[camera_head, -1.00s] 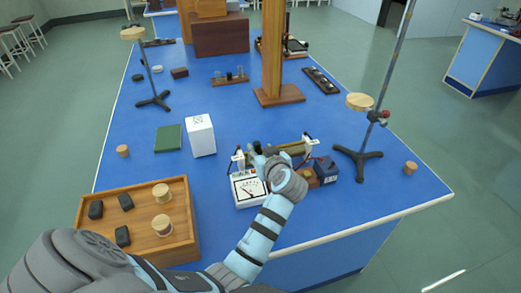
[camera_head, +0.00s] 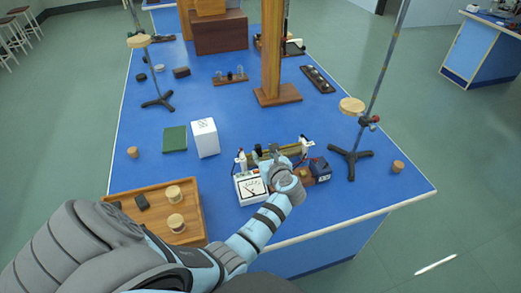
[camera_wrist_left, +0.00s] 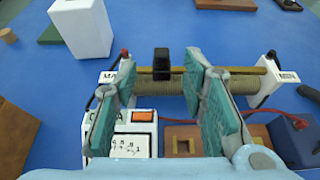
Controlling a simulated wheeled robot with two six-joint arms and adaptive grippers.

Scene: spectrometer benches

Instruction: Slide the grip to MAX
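The rheostat (camera_wrist_left: 170,84) is a wound tube with a brass rod above it, between white end blocks. The left block (camera_wrist_left: 108,77) reads MAX, partly covered by a finger, and the right block (camera_wrist_left: 288,77) reads MIN. The black grip (camera_wrist_left: 161,62) sits on the rod, nearer the MAX end. My left gripper (camera_wrist_left: 158,74) is open, one finger either side of the grip, with visible gaps in this view. In the head view my left gripper (camera_head: 276,158) is over the rheostat and hides part of it. My right gripper is not in view.
A white meter (camera_head: 250,187) stands in front of the rheostat, a blue box (camera_head: 320,169) to its right. A white block (camera_head: 205,138) and green book (camera_head: 174,139) lie left. A wooden tray (camera_head: 195,212) is front left; a stand (camera_head: 350,154) is right.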

